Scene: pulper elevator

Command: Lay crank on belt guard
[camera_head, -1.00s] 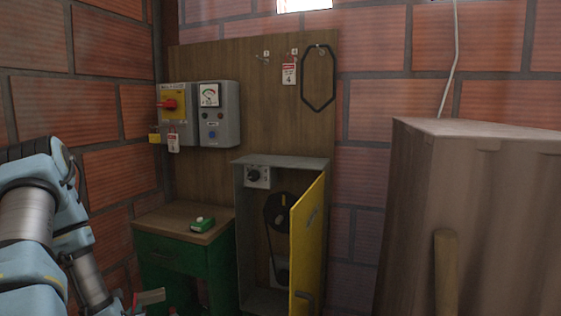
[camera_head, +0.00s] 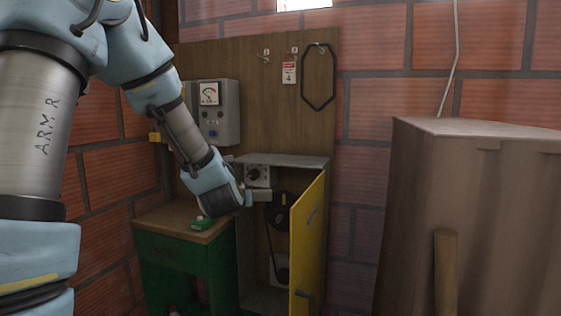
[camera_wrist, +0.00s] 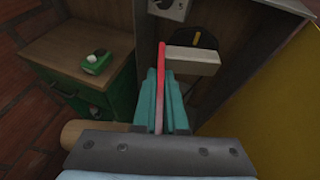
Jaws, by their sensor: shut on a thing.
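The crank, with a pale bar (camera_wrist: 192,60), a red strip and a wooden round handle (camera_wrist: 88,135), is held in my gripper (camera_wrist: 161,92). The teal fingers are shut on the red strip. In the head view, the pale end of the crank (camera_head: 261,195) shows in front of the open grey cabinet, just below its top level. The cabinet, which appears to be the belt guard (camera_head: 282,160), has a flat grey top, a yellow door (camera_head: 308,245) swung open, and a black pulley and belt inside. My wrist hides part of its left side.
A green cabinet with a wooden top (camera_head: 180,216) stands left of the guard, with a small green box (camera_head: 197,224) on it. A grey meter box (camera_head: 213,112) and a black belt loop (camera_head: 318,77) are on the board behind. A large brown crate (camera_head: 450,180) stands at right.

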